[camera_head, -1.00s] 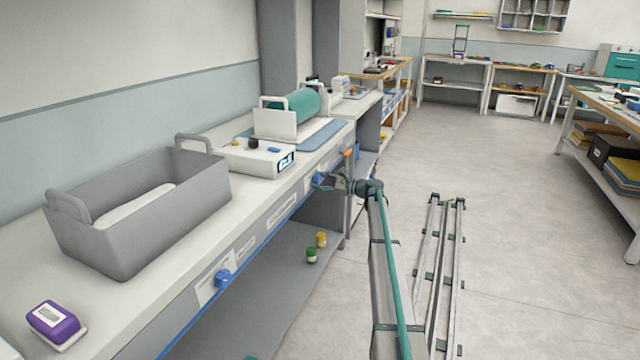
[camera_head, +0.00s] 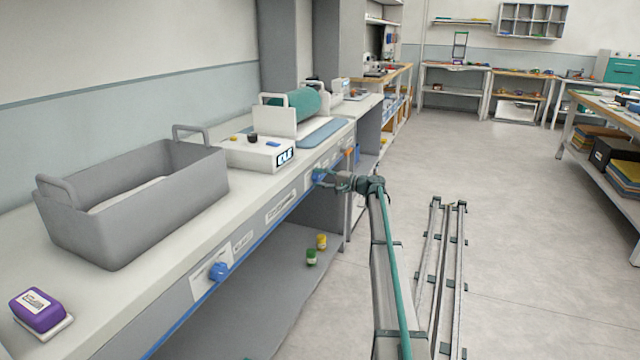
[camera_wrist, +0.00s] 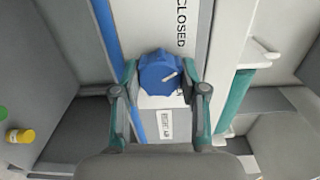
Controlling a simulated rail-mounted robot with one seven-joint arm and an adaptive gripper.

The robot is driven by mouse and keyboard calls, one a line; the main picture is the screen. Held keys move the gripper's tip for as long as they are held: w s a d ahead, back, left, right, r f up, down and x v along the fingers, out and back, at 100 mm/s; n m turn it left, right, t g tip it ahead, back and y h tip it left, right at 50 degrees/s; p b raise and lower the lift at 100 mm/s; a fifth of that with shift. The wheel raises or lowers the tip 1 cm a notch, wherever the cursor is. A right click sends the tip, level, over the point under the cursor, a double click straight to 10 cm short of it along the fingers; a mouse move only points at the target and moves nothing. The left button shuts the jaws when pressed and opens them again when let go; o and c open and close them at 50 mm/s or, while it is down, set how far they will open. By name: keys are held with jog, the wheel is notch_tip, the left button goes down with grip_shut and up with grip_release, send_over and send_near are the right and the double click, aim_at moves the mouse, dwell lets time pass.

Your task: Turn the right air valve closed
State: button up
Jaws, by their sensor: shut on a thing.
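The right air valve is a blue knob (camera_wrist: 160,73) with a white pointer line, on the bench's front panel; it also shows in the head view (camera_head: 318,175), partly covered by my gripper. My gripper (camera_wrist: 158,70) has one finger on each side of the knob and is shut on it. The pointer line slants toward the right finger. A label reading CLOSED (camera_wrist: 181,24) lies above the knob in the wrist view. The left air valve (camera_head: 218,271), another blue knob, sits farther left on the same panel.
On the bench (camera_head: 145,288) stand a grey bin (camera_head: 150,215), a white box with a display (camera_head: 262,152) and a purple item (camera_head: 38,310). A yellow jar (camera_head: 321,241) and a green jar (camera_head: 311,257) stand on the lower shelf. The floor to the right is mostly open.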

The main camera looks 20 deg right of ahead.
jog(key=shift+f+n+b, duration=0.1)
jog(key=shift+n+b, duration=0.6)
jog(key=shift+n, duration=0.5)
jog(key=o, duration=1.1)
jog(key=shift+o, duration=0.2)
jog(key=shift+s+d, duration=0.1)
jog(key=v, duration=1.1)
jog(key=shift+s+d, duration=0.25)
jog(key=shift+s, duration=0.05)
